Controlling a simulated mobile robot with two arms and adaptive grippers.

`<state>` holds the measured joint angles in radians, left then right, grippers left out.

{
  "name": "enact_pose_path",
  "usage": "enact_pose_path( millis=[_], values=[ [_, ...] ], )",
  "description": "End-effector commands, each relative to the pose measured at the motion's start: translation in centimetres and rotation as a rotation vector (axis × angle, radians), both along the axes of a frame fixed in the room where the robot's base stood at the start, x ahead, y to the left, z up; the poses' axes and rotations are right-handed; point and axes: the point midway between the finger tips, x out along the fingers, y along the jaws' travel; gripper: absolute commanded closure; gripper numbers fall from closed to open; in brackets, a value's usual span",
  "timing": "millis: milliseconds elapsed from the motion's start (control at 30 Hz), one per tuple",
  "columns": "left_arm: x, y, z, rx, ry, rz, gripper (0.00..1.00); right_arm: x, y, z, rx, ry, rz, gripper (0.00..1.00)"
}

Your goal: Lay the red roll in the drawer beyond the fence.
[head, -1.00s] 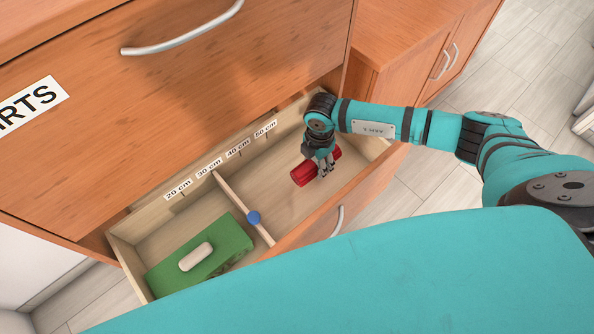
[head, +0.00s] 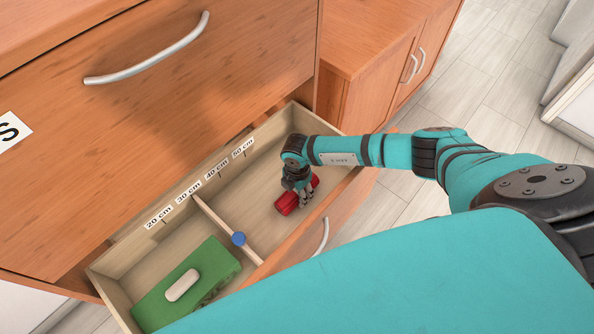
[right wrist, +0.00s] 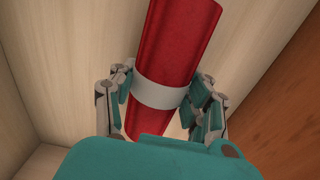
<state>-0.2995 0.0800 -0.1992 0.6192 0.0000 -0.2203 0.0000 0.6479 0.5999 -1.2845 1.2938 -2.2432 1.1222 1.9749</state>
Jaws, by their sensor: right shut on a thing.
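The red roll (head: 287,203) is in the right compartment of the open drawer (head: 262,196), on the right side of the fence. The fence (head: 222,218) is a thin wooden divider with a blue knob (head: 238,239). My right gripper (head: 305,200) reaches down into that compartment and is shut on the roll. In the right wrist view the fingers (right wrist: 160,98) grip the red roll (right wrist: 178,45) at its pale band. I cannot tell whether the roll touches the drawer floor. My left gripper is not in view.
A green block (head: 215,262) with a pale piece (head: 182,285) on it fills much of the left compartment. Distance labels (head: 187,192) run along the drawer's back wall. A closed drawer with a metal handle (head: 150,62) is above. A cabinet (head: 375,65) stands to the right.

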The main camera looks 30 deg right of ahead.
Motion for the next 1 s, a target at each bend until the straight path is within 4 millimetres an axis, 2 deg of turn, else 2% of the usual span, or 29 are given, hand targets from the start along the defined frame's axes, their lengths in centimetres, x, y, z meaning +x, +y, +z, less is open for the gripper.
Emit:
enact_pose_path(
  millis=[33, 200, 433, 567, 667, 1000],
  values=[
    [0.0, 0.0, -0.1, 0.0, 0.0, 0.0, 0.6, 0.0, 0.0, -0.1, 0.0, 0.0, 0.0, 0.48],
    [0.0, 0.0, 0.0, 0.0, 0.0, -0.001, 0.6, 0.0, 0.0, -0.1, 0.0, 0.0, 0.0, 0.28],
    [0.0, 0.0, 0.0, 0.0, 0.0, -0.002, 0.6, 0.0, 0.0, 0.0, 0.0, 0.0, 0.0, 0.28],
    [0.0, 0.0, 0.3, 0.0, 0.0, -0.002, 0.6, 0.0, 0.1, 0.9, 0.002, -0.002, 0.001, 0.28],
    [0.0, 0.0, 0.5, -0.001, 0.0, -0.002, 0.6, 0.1, 0.0, 2.4, 0.002, -0.003, 0.001, 0.28],
    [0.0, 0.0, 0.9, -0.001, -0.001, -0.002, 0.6, 0.0, 0.0, 9.5, 0.002, -0.003, 0.001, 0.28]
  ],
)
